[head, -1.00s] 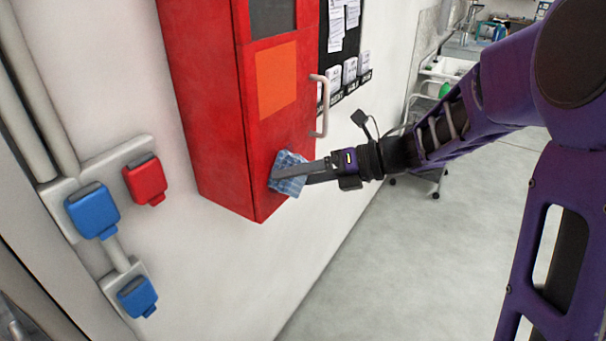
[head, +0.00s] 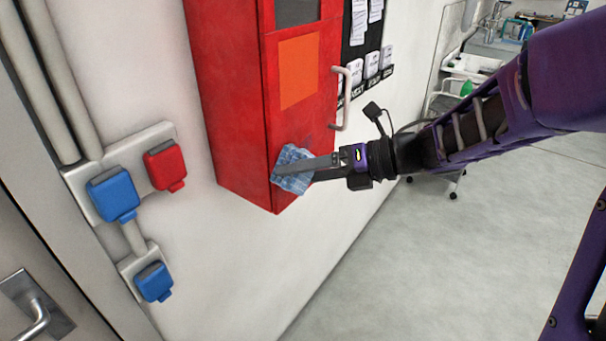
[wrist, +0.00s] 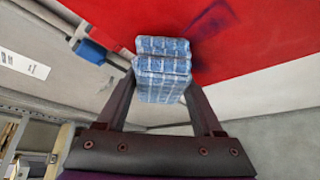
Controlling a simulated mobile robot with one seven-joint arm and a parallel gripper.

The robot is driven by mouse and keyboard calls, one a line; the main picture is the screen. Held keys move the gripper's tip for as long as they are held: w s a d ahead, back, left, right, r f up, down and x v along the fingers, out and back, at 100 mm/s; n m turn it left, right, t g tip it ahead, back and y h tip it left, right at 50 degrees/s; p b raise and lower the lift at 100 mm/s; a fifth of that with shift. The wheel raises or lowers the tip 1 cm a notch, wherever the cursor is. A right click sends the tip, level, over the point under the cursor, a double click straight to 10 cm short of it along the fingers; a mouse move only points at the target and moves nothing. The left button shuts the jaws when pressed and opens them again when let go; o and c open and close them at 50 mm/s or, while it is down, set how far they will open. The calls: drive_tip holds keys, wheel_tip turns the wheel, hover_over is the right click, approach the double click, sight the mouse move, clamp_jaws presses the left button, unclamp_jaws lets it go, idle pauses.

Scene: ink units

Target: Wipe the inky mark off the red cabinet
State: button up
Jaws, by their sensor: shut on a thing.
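The red cabinet (head: 230,110) hangs on the white wall, with an orange panel and a light handle on its front. My gripper (head: 308,172) is shut on a blue checked cloth (head: 291,160) at the lower part of the cabinet front. In the wrist view the folded cloth (wrist: 163,68) sits between my fingers, its far end against or very close to the red surface. A dark purple-blue inky mark (wrist: 212,20) shows on the red surface, just right of the cloth, with a fainter outline below it.
Blue sockets (head: 113,194) and a red socket (head: 165,165) stick out of the wall on the left. The cabinet handle (head: 342,98) juts out above my gripper. A door handle (head: 35,318) is at lower left.

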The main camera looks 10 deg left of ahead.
drive_tip(key=shift+w+d+r, duration=0.1)
drive_tip(key=shift+w+d, duration=0.55)
drive_tip(key=shift+w, duration=0.9)
drive_tip(key=shift+w+d+f, duration=0.1)
drive_tip(key=shift+w+d, duration=0.5)
drive_tip(key=shift+w, duration=0.95)
drive_tip(key=shift+w+d+r, duration=0.1)
drive_tip(key=shift+w+d, duration=0.55)
drive_tip(key=shift+w, duration=0.9)
drive_tip(key=s+d, duration=0.2)
drive_tip(key=d, duration=0.3)
drive_tip(key=shift+s+d, duration=0.2)
drive_tip(key=shift+d, duration=0.1)
drive_tip(key=d, duration=0.1)
drive_tip(key=s+d+b, duration=0.1)
drive_tip(key=shift+d, duration=0.35)
